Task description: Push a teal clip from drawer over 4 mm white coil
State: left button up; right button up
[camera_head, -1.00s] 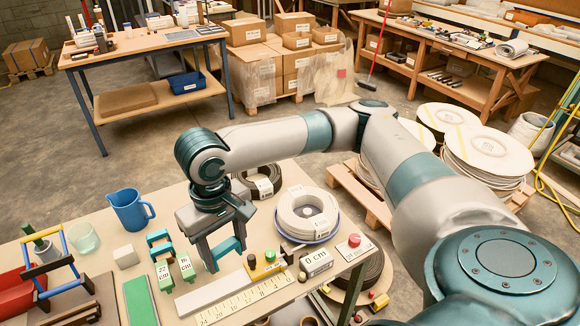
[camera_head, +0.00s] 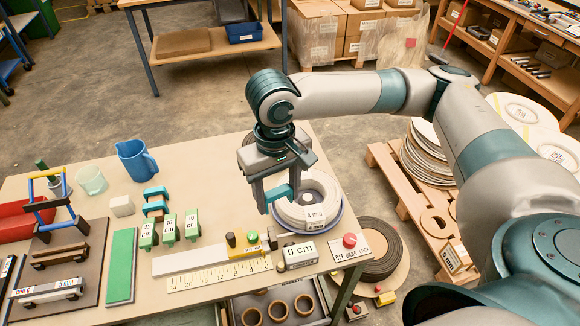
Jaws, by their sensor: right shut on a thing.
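My right gripper (camera_head: 279,207) is shut on a teal clip (camera_head: 281,192), held between its two fingers. It hangs at the left side of the white coil (camera_head: 322,214), which lies flat on the table and carries a label too small to read surely. The gripper overlaps the coil's left edge in the picture; I cannot tell whether the clip touches it. Two more teal clips (camera_head: 156,192) lie on the table to the left, behind the green number blocks. My left gripper is not in view.
A red button (camera_head: 349,241) sits at the right corner. A blue jug (camera_head: 135,162) and green number blocks (camera_head: 169,230) are at left. A dark coil lies beyond the table edge.

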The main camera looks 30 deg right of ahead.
dwell(0.3)
jog(key=n, duration=0.1)
jog(key=w+n, duration=0.1)
jog(key=n, duration=0.1)
jog(key=w+n+p, duration=0.1)
jog(key=shift+d+f+n, duration=0.1)
jog(key=shift+f+n, duration=0.1)
jog(key=shift+n, duration=0.2)
jog(key=w+d+f+n+p, duration=0.2)
jog(key=w+d+n, duration=0.1)
jog(key=n, duration=1)
jog(key=w+d+f+n+p, duration=0.1)
jog(key=w+d+f+n, duration=0.2)
jog(key=n, duration=1.1)
jog(key=shift+w+d+f+p, duration=0.25)
jog(key=shift+w+p, duration=0.15)
jog(key=shift+w, duration=0.7)
jog(key=shift+f, duration=0.1)
